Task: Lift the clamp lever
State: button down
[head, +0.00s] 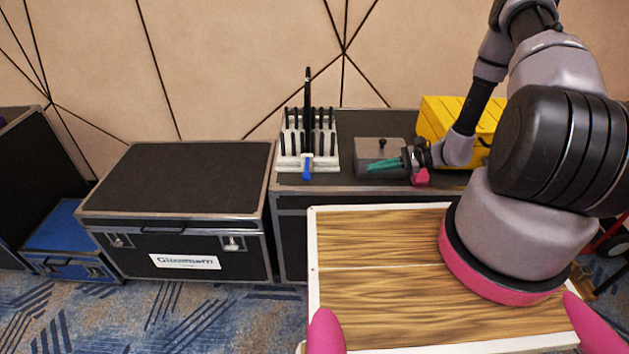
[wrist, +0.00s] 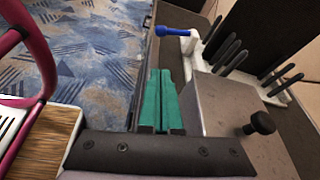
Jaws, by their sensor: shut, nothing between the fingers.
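The clamp lever (head: 306,168) has a blue handle and sits at the front of a white rack (head: 329,162) with several upright black rods. In the wrist view the blue lever (wrist: 174,31) sticks out from a white mount towards the case's front edge. My gripper (head: 371,166) has green fingers, lying close together and empty. It points left towards the lever, with a clear gap between them. In the wrist view the fingers (wrist: 160,74) are side by side, and the lever lies beyond their tips.
A grey box (head: 370,145) with a black knob (wrist: 262,122) stands beside my fingers, close behind them. A yellow case (head: 440,112) is behind my wrist. The black case top (head: 355,184) carries these things. Another black case (head: 180,180) stands left, with a blue case (head: 62,228) beyond.

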aim_at(315, 187)
jog(key=x, duration=2)
jog(key=shift+r, duration=0.1)
